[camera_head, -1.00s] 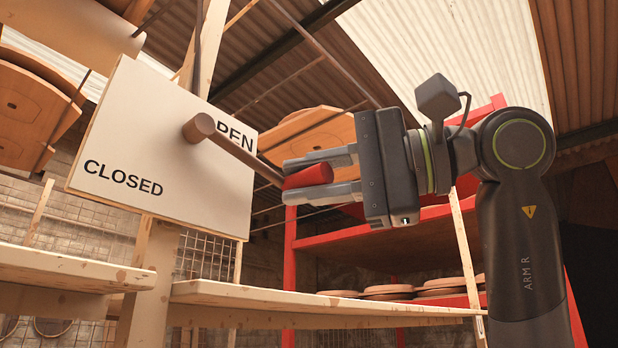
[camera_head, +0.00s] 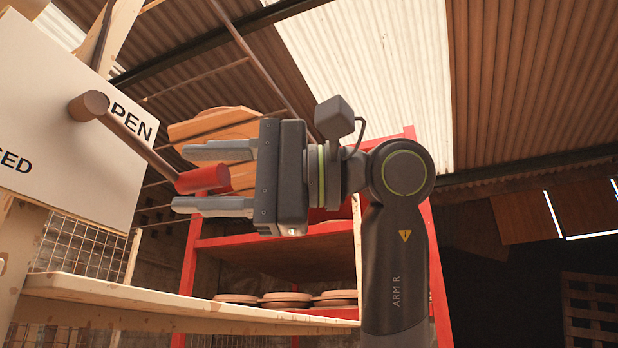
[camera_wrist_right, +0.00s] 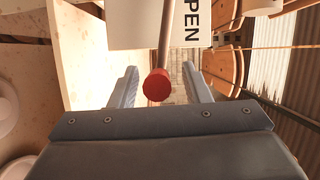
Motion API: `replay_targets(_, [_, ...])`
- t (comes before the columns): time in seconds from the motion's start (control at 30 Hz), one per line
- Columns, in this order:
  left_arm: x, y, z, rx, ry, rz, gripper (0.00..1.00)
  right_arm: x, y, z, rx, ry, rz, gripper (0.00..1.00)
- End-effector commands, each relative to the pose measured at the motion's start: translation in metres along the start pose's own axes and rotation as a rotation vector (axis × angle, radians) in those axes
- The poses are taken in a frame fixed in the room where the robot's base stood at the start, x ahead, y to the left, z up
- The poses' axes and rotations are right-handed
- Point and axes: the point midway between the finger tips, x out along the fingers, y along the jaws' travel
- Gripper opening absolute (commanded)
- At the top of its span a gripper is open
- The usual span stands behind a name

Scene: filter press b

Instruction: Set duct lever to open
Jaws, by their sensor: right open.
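The duct lever is a brown rod (camera_head: 140,143) with a red end grip (camera_head: 203,179). It runs from a round brown pivot (camera_head: 89,105) on a white board (camera_head: 60,120) down to the right, its grip below the cut-off "OPEN" label (camera_head: 133,120). The "CLOSED" label is cut by the left edge. My right gripper (camera_head: 192,179) is open, its fingers above and below the red grip with a gap visible on both sides. In the right wrist view the red grip (camera_wrist_right: 157,85) lies between the two spread fingers. My left gripper is not in view.
A wooden shelf (camera_head: 180,309) runs below the lever. A red rack (camera_head: 190,265) with round tan discs (camera_head: 285,299) stands behind my right arm. A wire mesh (camera_head: 80,250) is under the board.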

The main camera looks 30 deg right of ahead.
Motion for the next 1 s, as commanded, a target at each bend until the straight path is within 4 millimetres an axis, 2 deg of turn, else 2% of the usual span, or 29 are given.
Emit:
replay_targets(0.13, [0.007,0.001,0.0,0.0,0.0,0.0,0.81,-0.011,0.002,-0.001,0.0,0.003,-0.001,0.43])
replay_targets(0.23, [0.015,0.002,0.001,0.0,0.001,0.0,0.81,-0.028,0.003,-0.001,-0.001,0.005,-0.003,0.43])
replay_targets(0.5, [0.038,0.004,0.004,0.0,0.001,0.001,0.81,-0.095,0.003,-0.001,0.002,0.005,-0.006,0.43])
replay_targets(0.7, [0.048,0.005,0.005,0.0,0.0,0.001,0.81,-0.14,0.002,-0.001,0.002,0.003,-0.004,0.43])
replay_targets(0.8, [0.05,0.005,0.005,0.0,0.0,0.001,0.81,-0.156,0.001,-0.001,0.001,0.002,-0.004,0.43])
replay_targets(1.0, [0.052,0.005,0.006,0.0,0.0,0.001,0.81,-0.173,0.0,0.0,0.001,0.001,-0.002,0.43])
